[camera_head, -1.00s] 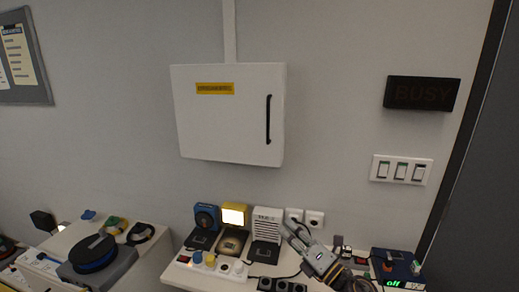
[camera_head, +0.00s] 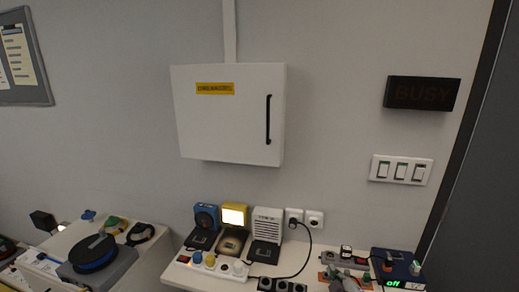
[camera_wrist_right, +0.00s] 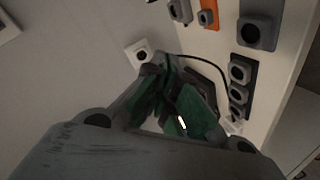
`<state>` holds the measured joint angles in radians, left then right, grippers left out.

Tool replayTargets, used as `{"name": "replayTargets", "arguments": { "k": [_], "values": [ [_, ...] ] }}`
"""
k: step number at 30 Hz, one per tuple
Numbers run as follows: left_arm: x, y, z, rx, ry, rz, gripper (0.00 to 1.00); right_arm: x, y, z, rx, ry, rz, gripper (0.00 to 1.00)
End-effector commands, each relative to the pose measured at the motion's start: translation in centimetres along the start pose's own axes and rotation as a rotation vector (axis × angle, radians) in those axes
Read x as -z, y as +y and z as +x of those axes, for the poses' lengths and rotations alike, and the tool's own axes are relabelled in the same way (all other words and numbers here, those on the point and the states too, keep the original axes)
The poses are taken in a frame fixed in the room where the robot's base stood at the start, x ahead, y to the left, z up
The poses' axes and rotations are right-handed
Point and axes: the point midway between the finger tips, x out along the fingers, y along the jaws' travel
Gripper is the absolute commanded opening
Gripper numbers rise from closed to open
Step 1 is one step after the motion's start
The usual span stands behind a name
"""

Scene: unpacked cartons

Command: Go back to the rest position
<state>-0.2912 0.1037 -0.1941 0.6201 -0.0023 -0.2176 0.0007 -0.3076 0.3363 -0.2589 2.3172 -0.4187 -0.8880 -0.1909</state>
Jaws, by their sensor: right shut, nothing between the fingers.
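My right gripper (camera_head: 336,273) is low at the bottom edge of the head view, over the right part of the bench and clear of the wall sockets. In the right wrist view its green-lined fingers (camera_wrist_right: 172,72) are closed together with nothing between them. Most of the right arm is outside the head view. My left gripper is not in view. A black plug (camera_head: 307,226) with a dark cable sits at the wall sockets, and the cable runs down to the bench.
The white bench (camera_head: 181,272) carries several devices, including a lit yellow lamp (camera_head: 234,215) and a blue box (camera_head: 397,267) with a green display. A white cabinet (camera_head: 225,125) hangs above.

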Motion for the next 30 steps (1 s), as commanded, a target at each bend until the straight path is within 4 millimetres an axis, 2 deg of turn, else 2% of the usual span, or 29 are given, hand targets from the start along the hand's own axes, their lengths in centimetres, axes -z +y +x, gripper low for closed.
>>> {"name": "replayTargets", "arguments": {
  "k": [1,6,15,30],
  "values": [
    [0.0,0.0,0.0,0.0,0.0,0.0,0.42,-1.3,-0.8,-0.5,0.033,-0.05,0.05,0.0],
    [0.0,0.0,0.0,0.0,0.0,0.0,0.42,-5.2,-3.7,-2.6,0.147,-0.219,0.2,0.0],
    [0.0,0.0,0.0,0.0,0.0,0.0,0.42,-10.4,-8.9,-7.8,0.341,-0.496,0.421,0.0],
    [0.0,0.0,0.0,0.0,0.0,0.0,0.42,-13.1,-12.7,-13.5,0.502,-0.717,0.567,0.0]
  ]
}}
